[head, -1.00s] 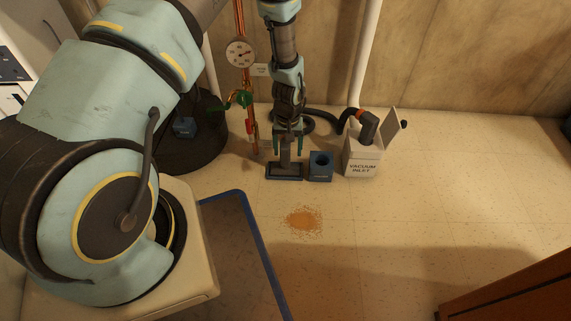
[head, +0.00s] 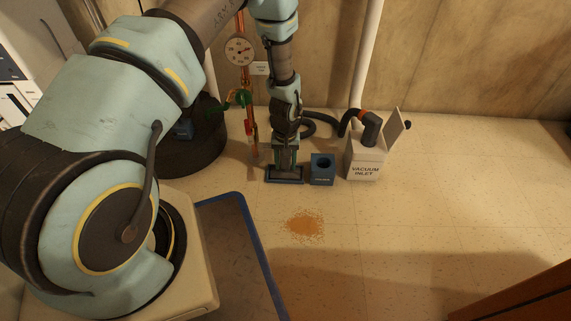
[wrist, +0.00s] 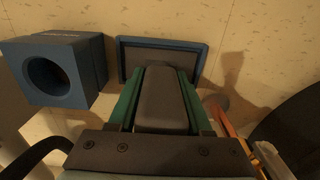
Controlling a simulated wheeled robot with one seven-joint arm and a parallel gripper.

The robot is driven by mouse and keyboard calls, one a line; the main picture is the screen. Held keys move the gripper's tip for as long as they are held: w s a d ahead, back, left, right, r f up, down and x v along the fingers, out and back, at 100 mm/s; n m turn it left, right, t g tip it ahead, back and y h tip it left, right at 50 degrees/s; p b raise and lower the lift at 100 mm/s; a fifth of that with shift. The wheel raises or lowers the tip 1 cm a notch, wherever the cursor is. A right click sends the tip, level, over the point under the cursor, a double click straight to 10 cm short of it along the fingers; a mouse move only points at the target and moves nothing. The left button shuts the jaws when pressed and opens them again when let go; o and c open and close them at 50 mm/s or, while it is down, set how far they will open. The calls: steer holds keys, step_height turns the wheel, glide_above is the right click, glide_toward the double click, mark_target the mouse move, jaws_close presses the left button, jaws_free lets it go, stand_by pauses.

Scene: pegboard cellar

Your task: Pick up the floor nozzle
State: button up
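The floor nozzle (head: 285,180) stands on the floor near the wall, its flat wide head down and its grey neck upright. In the wrist view its neck (wrist: 163,98) rises between my fingers, with the blue-edged head (wrist: 209,58) beyond. My gripper (head: 286,158) points straight down over it, with one green finger on each side of the neck. The fingers look open and stand close along the neck; any contact is hard to see. The nozzle still rests on the floor.
A blue holder with a round hole (head: 322,169) stands just right of the nozzle. The white vacuum inlet box (head: 365,164), with a raised lid and black hose, is further right. Copper pipes (head: 250,125) with a gauge rise at left. Orange debris (head: 305,224) lies on open floor in front.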

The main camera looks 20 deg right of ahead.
jaws_close()
stand_by(0.9)
